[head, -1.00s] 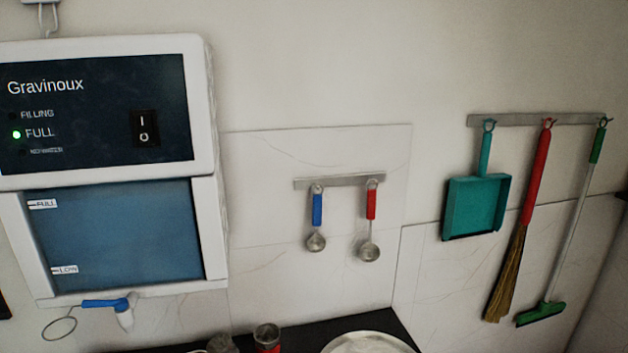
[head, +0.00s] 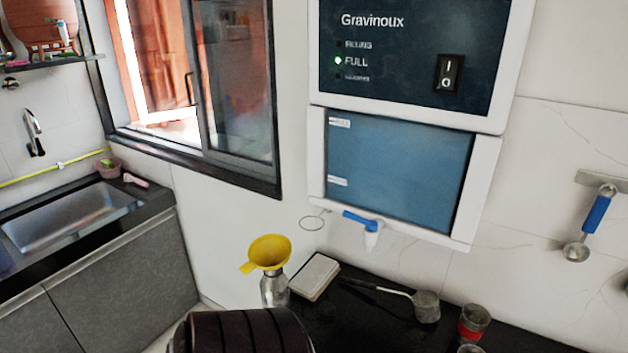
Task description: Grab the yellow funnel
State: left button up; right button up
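The yellow funnel (head: 268,252) sits in the mouth of a metal bottle (head: 274,291), wide end up, with its tab pointing left. The bottle stands at the left end of the dark counter, below and left of the wall-mounted water dispenser. Neither of my grippers is in the head view.
A flat pale box (head: 315,276) lies just right of the bottle. A ladle (head: 425,306) and a red-banded jar (head: 473,322) are further right. A dark ribbed shape, possibly part of me, covers the bottom edge. The window (head: 235,85) and sink (head: 70,215) are left.

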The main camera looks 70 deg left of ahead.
aim_at(270, 253)
jog(key=u, duration=2.5)
